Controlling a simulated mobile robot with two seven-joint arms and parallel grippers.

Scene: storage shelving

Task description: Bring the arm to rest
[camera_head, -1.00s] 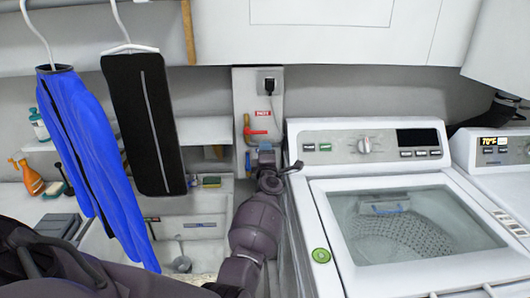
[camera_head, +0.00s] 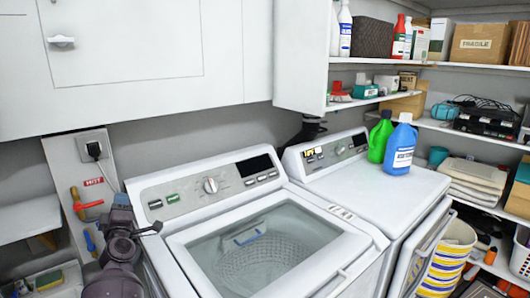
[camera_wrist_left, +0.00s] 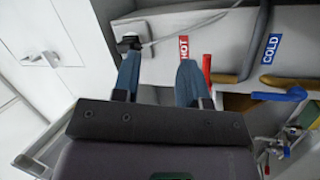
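My left gripper (camera_head: 122,203) is at the lower left of the head view, just left of the top-loading washer (camera_head: 215,190) and in front of the wall with the pipe valves. In the left wrist view its two blue fingers (camera_wrist_left: 158,74) are apart with nothing between them, so it is open and empty. The red valve handle (camera_head: 87,204) is left of the gripper in the head view; the wall with the HOT label (camera_wrist_left: 184,48) lies beyond the fingers. My right gripper is not in view.
A second white machine (camera_head: 365,195) stands right of the washer, with a green bottle (camera_head: 380,140) and a blue bottle (camera_head: 400,150) on top. A striped basket (camera_head: 447,262) and loaded shelves (camera_head: 455,68) are at the right. White cabinets (camera_head: 130,80) hang above.

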